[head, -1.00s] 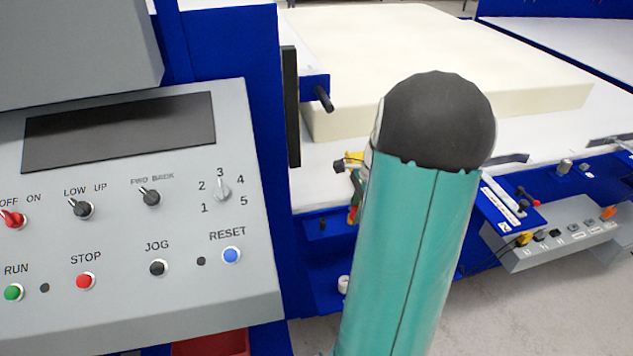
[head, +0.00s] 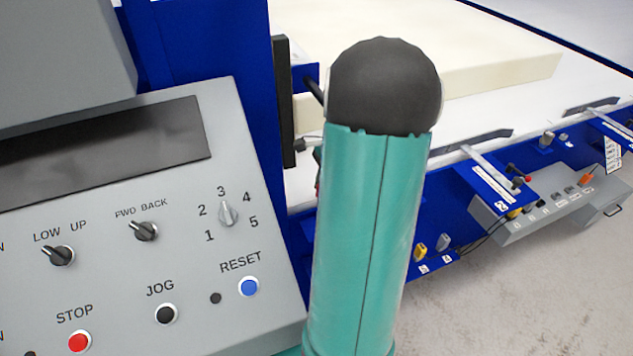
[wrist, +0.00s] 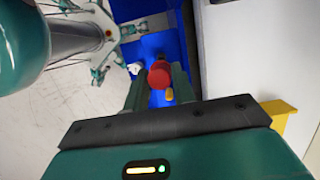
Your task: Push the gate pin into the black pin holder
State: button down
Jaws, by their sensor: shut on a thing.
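In the wrist view my gripper (wrist: 158,80) points away from the camera, its two fingers on either side of a round red knob (wrist: 160,72). The jaws are shut on this red knob, which looks like the head of the gate pin. The pin's shaft is hidden behind the knob. A blue surface lies beyond it. I cannot make out the black pin holder in either view. In the head view my teal arm hides the gripper and most of what lies behind it.
A grey control panel (head: 190,285) with switches and buttons stands at the left of the head view. A cream foam block (head: 500,65) lies on the white table behind my arm. A grey box (head: 545,205) with switches is at the right. Open floor (head: 540,290) shows at the lower right.

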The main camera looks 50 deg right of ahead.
jog(key=shift+f, duration=0.1)
jog(key=shift+s+f, duration=0.15)
jog(key=shift+s, duration=0.15)
jog(key=shift+w+f, duration=0.15)
jog(key=shift+f, duration=0.6)
jog(key=shift+s+f, duration=0.2)
jog(key=shift+f, duration=0.15)
jog(key=shift+d+x, duration=0.25)
jog(key=shift+x, duration=1.05)
jog(key=shift+f, duration=0.4)
jog(key=shift+a+f, duration=0.1)
jog(key=shift+f, duration=0.15)
jog(key=shift+d+x, duration=0.15)
jog(key=shift+x, duration=0.6)
jog(key=shift+d+x, duration=0.15)
jog(key=shift+x, duration=0.6)
